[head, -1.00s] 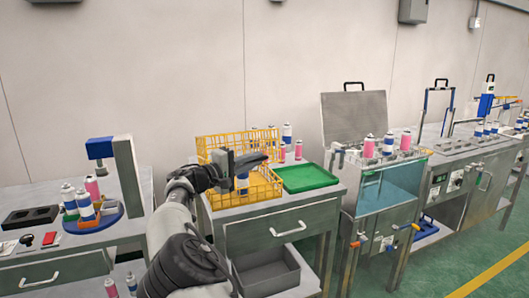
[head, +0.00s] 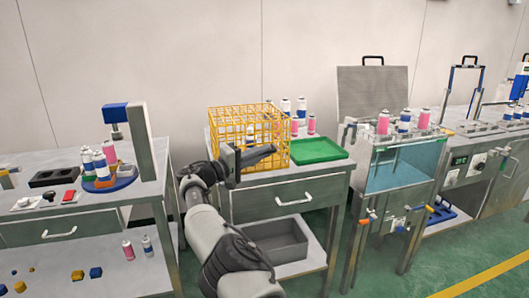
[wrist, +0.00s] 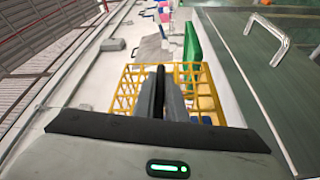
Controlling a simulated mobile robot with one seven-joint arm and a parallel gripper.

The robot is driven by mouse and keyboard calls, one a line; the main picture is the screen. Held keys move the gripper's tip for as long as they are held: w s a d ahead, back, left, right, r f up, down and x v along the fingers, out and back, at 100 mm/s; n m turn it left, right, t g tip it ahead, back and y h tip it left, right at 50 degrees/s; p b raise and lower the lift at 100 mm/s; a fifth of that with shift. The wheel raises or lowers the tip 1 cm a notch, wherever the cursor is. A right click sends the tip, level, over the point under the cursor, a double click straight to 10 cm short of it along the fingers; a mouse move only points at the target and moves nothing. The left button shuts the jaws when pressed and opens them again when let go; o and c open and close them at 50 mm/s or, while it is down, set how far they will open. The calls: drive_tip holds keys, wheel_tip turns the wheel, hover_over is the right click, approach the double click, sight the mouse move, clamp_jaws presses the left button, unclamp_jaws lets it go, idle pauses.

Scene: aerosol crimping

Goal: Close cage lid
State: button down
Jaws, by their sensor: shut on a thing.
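The yellow wire cage (head: 222,165) stands on the metal table left of the green tray. Its lid (head: 245,108) is down, so the cage looks like a closed box. My gripper (head: 270,151) is at the front of the cage. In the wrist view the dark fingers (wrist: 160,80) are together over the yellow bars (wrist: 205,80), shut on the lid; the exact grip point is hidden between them. A can (head: 250,132) shows dimly through the bars in the head view.
The green tray (head: 318,152) sits right of the cage, with several cans (head: 301,105) behind. A grey bin (head: 278,247) is on the shelf below. The water bath (head: 395,168) stands right; the left bench (head: 150,190) holds a blue-headed press (head: 116,112).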

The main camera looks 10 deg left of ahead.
drive_tip(key=shift+f, duration=0.5)
drive_tip(key=c, duration=1.8)
unclamp_jaws()
drive_tip(key=shift+r, duration=0.1)
drive_tip(key=shift+s+a+r, duration=0.1)
drive_tip(key=shift+s+a, duration=0.2)
drive_tip(key=p+v, duration=0.2)
drive_tip(key=v, duration=1.4)
drive_tip(key=shift+s+a, duration=0.15)
drive_tip(key=shift+s, duration=0.15)
